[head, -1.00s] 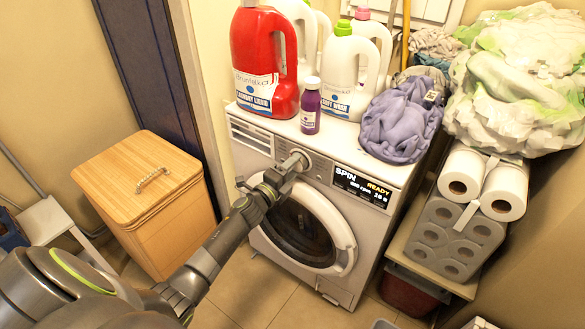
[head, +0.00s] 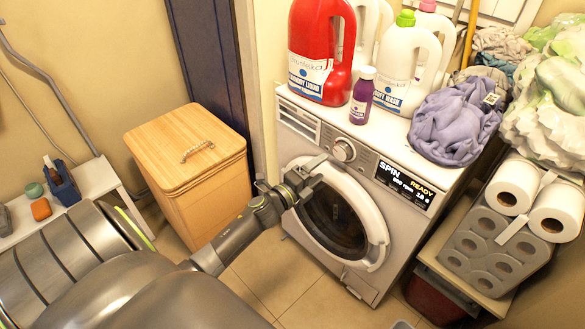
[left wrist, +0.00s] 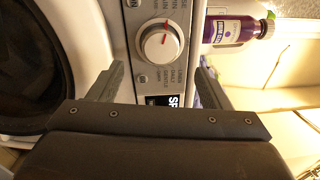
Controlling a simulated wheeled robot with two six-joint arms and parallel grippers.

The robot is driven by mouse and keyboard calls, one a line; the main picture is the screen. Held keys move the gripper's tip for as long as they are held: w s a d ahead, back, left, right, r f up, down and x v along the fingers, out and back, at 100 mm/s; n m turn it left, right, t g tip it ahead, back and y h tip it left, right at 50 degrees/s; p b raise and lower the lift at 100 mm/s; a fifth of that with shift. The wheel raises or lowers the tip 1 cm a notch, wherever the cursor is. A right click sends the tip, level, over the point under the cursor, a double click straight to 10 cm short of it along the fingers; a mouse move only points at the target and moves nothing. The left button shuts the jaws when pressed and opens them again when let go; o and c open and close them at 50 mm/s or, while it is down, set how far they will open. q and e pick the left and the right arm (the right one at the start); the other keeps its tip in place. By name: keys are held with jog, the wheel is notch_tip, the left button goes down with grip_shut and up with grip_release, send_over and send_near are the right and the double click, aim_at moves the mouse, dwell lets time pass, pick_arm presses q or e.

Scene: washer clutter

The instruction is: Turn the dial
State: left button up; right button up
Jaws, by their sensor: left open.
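The dial (head: 343,150) is a round silver knob on the front panel of the white washing machine (head: 290,150). In the left wrist view the dial (left wrist: 160,41) shows head-on, with a red mark pointing toward the picture's top. The washer's display (head: 405,185) reads SPIN and READY. My left gripper (head: 308,175) is open and empty, left of and below the dial, in front of the panel and door. In the left wrist view its two fingers (left wrist: 158,78) stand wide apart, with the dial beyond them and between their lines. My right gripper does not show.
A red detergent bottle (head: 320,50), a purple bottle (head: 362,97), white bottles and purple cloth (head: 455,120) crowd the washer top. A wooden hamper (head: 190,160) stands left. Paper rolls (head: 510,185) stand right. The round door (head: 345,215) is shut below the dial.

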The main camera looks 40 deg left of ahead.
pick_arm(q)
jog(key=s+a+b, duration=0.1)
jog(key=s+b, duration=0.2)
jog(key=s, duration=0.6)
jog(key=shift+s+a+f, duration=0.25)
jog(key=shift+f, duration=0.05)
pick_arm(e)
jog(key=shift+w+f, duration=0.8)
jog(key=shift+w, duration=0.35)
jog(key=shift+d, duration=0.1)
